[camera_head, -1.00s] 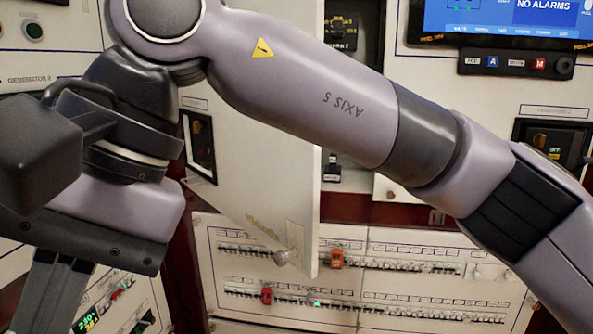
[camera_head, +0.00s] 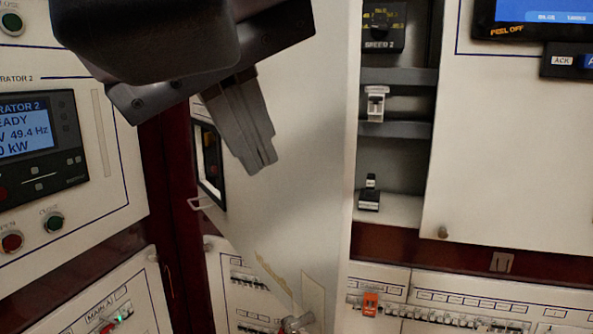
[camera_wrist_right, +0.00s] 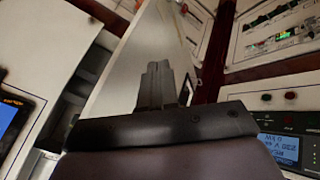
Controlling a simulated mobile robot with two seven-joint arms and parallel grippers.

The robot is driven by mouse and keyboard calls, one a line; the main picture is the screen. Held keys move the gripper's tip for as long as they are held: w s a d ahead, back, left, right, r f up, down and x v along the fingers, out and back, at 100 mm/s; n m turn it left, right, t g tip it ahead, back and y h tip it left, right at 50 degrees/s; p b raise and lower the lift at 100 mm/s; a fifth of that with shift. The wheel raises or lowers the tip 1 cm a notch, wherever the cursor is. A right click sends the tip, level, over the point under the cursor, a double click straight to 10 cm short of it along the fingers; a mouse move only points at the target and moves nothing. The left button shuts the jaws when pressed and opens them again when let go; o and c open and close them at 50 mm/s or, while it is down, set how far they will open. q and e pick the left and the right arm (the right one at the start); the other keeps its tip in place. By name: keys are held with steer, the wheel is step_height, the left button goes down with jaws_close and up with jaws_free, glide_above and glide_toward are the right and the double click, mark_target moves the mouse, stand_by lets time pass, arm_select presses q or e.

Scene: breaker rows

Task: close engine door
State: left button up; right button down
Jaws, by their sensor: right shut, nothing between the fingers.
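The engine door (camera_head: 300,130) is a white panel that stands open, swung out from the cabinet, with a small knob (camera_head: 297,323) near its bottom edge. To its right, the open compartment (camera_head: 395,160) shows a dial marked SPEED 2 and dark shelves. My right gripper (camera_head: 262,163) is shut and empty, in front of the door's broad left-hand face. In the right wrist view, the gripper's fingers (camera_wrist_right: 156,68) point along the door's face (camera_wrist_right: 135,55). I cannot tell whether they touch it. My left gripper is not in view.
A generator panel (camera_head: 40,140) with a screen and buttons is on the left. Breaker rows (camera_head: 450,305) run below the compartment. A blue screen (camera_head: 545,14) is at the top right. A dark red frame (camera_head: 170,180) stands left of the door.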

steer(key=b, duration=0.3)
glide_toward(323, 223)
step_height(323, 223, down, 4)
steer(key=a, duration=0.3)
steer(key=shift+w+d, duration=0.65)
steer(key=shift+d, duration=0.3)
steer(key=shift+w+d, duration=0.7)
steer(key=shift+d, duration=0.25)
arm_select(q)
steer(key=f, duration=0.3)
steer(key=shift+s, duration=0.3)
arm_select(e)
steer(key=shift+d, duration=0.1)
